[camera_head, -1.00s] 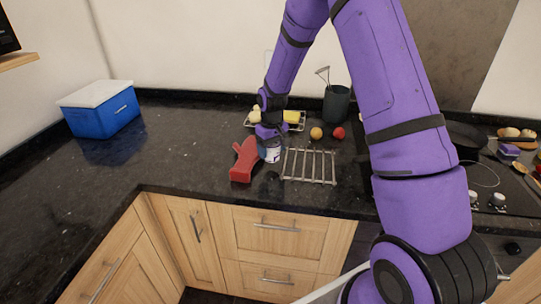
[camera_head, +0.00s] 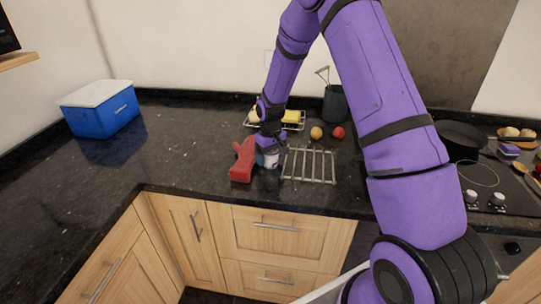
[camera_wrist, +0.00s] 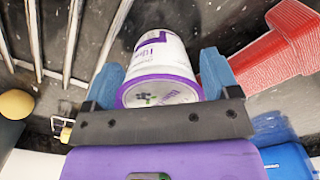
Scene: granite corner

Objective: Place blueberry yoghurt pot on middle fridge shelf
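The blueberry yoghurt pot (camera_wrist: 160,60) is white with a purple rim and purple lettering. It stands on the dark counter between the red mitt and the metal rack, and also shows in the head view (camera_head: 268,160), partly covered by my gripper. My gripper (camera_wrist: 160,80) points down over the pot, with one blue finger on each side of it. The fingers are spread about as wide as the pot and close to its sides; firm contact is not clear. In the head view my gripper (camera_head: 267,149) is low over the counter. No fridge or shelf is in view.
A red oven mitt (camera_head: 242,160) lies close left of the pot, a metal rack (camera_head: 309,166) close right. Behind are a tray with food (camera_head: 291,116), an orange fruit (camera_head: 316,133), a red fruit (camera_head: 338,132) and a dark utensil pot (camera_head: 336,103). Left counter is clear before the blue cool box (camera_head: 101,117).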

